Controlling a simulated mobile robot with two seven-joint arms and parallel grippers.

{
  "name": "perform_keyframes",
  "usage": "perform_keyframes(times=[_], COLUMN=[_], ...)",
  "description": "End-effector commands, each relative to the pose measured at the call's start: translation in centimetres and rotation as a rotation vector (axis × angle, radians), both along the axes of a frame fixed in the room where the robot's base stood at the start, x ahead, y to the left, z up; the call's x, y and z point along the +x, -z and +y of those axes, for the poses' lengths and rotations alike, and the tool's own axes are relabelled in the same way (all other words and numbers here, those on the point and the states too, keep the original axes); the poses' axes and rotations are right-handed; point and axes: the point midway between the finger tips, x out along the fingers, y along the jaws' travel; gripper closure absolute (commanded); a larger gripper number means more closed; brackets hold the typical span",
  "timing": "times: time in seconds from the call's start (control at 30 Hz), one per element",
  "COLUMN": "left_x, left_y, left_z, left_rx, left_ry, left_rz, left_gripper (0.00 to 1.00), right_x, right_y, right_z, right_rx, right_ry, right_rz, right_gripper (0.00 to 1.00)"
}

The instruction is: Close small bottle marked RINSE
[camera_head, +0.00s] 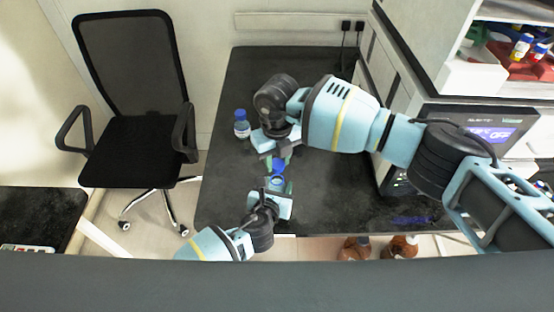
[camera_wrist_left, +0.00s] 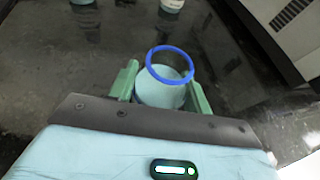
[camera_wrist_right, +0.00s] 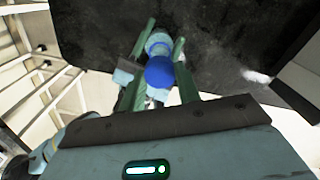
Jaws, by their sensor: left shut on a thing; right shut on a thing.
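The small bottle (camera_head: 277,184) is between the fingers of my left gripper (camera_head: 276,189), near the table's front edge. In the left wrist view, the bottle (camera_wrist_left: 160,94) shows a blue ring at its top, between the green fingers. My right gripper (camera_head: 279,157) is shut on a blue cap (camera_head: 278,166) close to the bottle in the head view. The cap also shows in the right wrist view (camera_wrist_right: 160,72), with the bottle beyond it. I cannot tell whether cap and bottle touch. No label on the held bottle can be read.
Another bottle with a blue cap (camera_head: 241,125) stands on the dark table (camera_head: 225,185), left of my right gripper. A machine with a display (camera_head: 488,134) stands at the right. A black chair (camera_head: 135,115) is left of the table.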

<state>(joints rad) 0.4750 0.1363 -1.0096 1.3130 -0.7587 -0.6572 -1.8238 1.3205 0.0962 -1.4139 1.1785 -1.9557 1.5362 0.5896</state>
Motion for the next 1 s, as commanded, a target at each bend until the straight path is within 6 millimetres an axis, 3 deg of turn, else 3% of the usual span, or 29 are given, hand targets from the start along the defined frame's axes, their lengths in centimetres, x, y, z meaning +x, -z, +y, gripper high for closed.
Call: perform_keyframes(times=[0.13, 0.67, 1.0], left_x=[0.0, 0.0, -0.1], left_y=[0.1, 0.1, 0.1], left_z=[0.0, 0.0, 0.0], left_rx=[0.0, 0.001, 0.001], left_ry=[0.0, 0.0, 0.0], left_rz=[0.001, 0.002, 0.002], left_gripper=[0.92, 0.92, 0.92], right_x=[-0.1, 0.0, 0.0], right_y=[1.7, 1.8, 3.3], right_z=[0.0, 0.0, 0.0], right_rx=[0.0, 0.001, 0.001], right_ry=[0.0, 0.0, 0.001], right_rz=[0.001, 0.0, 0.0], right_gripper=[0.88, 0.88, 0.88])
